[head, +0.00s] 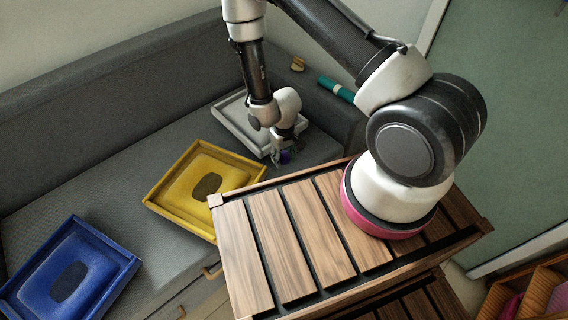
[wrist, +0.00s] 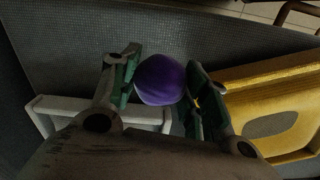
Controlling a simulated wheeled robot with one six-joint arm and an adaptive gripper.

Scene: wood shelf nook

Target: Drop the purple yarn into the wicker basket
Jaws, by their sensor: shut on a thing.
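The purple yarn (wrist: 160,80) is a round ball held between the two fingers of my gripper (wrist: 163,76) in the wrist view. In the head view only a small purple patch of the yarn (head: 286,157) shows at my gripper (head: 283,154), which hangs beside the front edge of the grey-white tray, above the grey bench. I cannot make out a wicker basket in either view.
On the grey bench (head: 110,185) lie a grey-white tray (head: 226,117), a yellow tray (head: 160,195) and a blue tray (head: 122,277). A teal cylinder (head: 336,89) and a small tan item (head: 297,64) lie behind. An orange-brown wooden box (head: 541,290) stands at lower right.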

